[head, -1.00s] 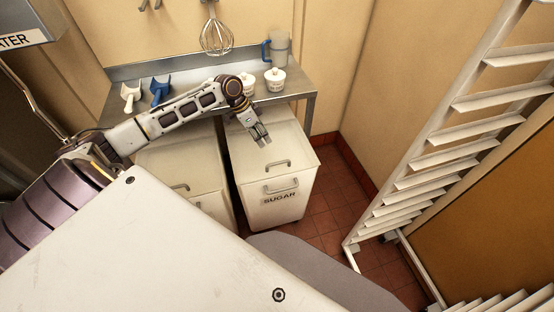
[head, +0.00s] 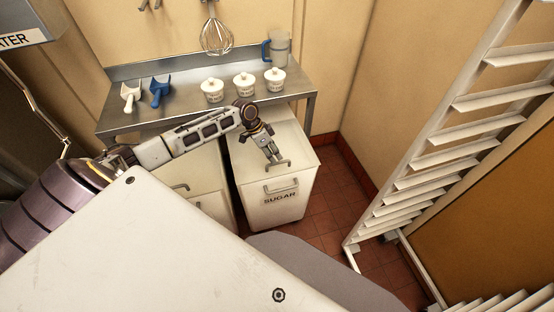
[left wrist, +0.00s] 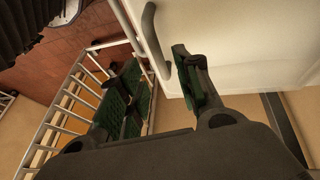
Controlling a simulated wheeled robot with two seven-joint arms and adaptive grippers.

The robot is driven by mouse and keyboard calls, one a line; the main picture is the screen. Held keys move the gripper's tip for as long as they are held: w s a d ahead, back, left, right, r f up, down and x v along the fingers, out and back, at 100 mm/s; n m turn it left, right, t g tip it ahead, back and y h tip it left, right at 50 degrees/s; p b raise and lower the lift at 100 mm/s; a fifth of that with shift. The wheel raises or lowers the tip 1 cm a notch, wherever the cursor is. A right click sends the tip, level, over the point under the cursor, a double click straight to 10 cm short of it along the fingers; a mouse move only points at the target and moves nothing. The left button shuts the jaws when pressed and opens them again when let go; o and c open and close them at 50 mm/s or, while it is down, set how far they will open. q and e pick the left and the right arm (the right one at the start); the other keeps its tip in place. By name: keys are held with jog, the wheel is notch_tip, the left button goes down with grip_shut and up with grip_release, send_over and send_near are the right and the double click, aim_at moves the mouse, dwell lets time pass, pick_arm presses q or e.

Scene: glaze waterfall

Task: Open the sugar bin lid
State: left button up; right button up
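The sugar bin (head: 272,206) is a white bin with a dark SUGAR label on its front. Its white lid (head: 292,134) lies flat and closed, with a grey bar handle (head: 286,162) near the front edge. My left gripper (head: 275,159) is over the front of the lid at this handle. In the left wrist view, the two dark green-padded fingers (left wrist: 160,88) are spread apart. The handle (left wrist: 152,38) shows between them, nearer the right finger; I cannot tell whether they touch. My right gripper is in neither view.
A second white bin (head: 207,190) stands to the left. Behind is a steel table (head: 190,107) with white pots (head: 245,84), scoops (head: 160,92) and a jug (head: 279,48). A white rack (head: 430,160) stands at the right, with red floor between.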

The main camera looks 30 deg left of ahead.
pick_arm(q)
jog(key=shift+x, duration=1.95)
jog(key=shift+c, duration=0.2)
grip_shut()
jog(key=shift+w+a, duration=0.25)
jog(key=shift+a, duration=0.05)
jog(key=w+a+b, duration=0.2)
jog(key=a, duration=0.1)
jog(key=w+a+b, duration=0.2)
jog(key=w+a, duration=0.1)
jog(key=shift+w+a+f, duration=0.1)
jog(key=shift+w+a, duration=0.15)
jog(key=shift+w, duration=0.05)
jog(key=shift+w+a, duration=0.25)
jog(key=shift+a, duration=0.05)
jog(key=shift+w+a+b, duration=0.65)
jog(key=shift+a+b, duration=0.05)
jog(key=shift+w+a, duration=0.15)
jog(key=shift+a, duration=0.05)
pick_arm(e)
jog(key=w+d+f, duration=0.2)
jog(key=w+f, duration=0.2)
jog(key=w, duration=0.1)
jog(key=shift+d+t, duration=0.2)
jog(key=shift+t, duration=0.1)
